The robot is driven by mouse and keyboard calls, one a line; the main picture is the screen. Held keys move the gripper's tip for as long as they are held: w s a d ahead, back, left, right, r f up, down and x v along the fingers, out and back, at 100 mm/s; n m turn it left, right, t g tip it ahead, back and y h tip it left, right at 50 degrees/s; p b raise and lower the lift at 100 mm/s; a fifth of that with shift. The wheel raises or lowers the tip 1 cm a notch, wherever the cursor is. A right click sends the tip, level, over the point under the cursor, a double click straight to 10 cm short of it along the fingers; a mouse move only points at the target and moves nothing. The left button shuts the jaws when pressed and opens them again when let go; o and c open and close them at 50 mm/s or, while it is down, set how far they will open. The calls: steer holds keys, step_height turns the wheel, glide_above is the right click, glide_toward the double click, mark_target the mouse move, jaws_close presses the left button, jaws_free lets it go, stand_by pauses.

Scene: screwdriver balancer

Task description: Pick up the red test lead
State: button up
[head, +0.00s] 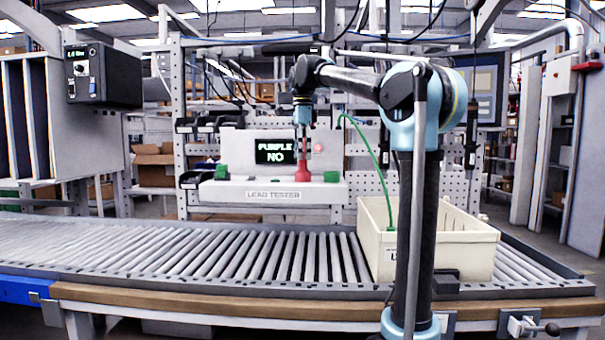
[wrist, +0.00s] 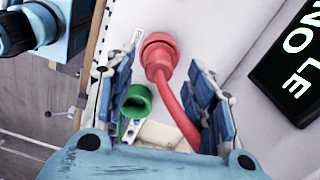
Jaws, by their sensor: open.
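The red test lead (wrist: 158,55) has a thick ribbed red head and a red cable. In the wrist view its cable runs down between my two blue-padded fingers. My gripper (wrist: 165,98) is open, with the head just beyond the fingertips; I cannot tell whether a finger touches the cable. In the head view the red lead (head: 303,178) stands on the lead tester's ledge, and my gripper (head: 302,128) hangs pointing down above it.
A green socket-like piece (wrist: 137,101) sits beside the red lead in the wrist view. A green cable (head: 377,160) arches down to a cream bin (head: 460,253) on the roller conveyor (head: 200,250). The rollers left of the bin are clear.

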mark_target(303, 161)
steer(key=shift+d+f, duration=0.15)
steer(key=shift+f, duration=1.8)
jaws_close()
steer(key=shift+r, duration=0.15)
step_height(303, 161, up, 10)
steer(key=shift+f, duration=0.1)
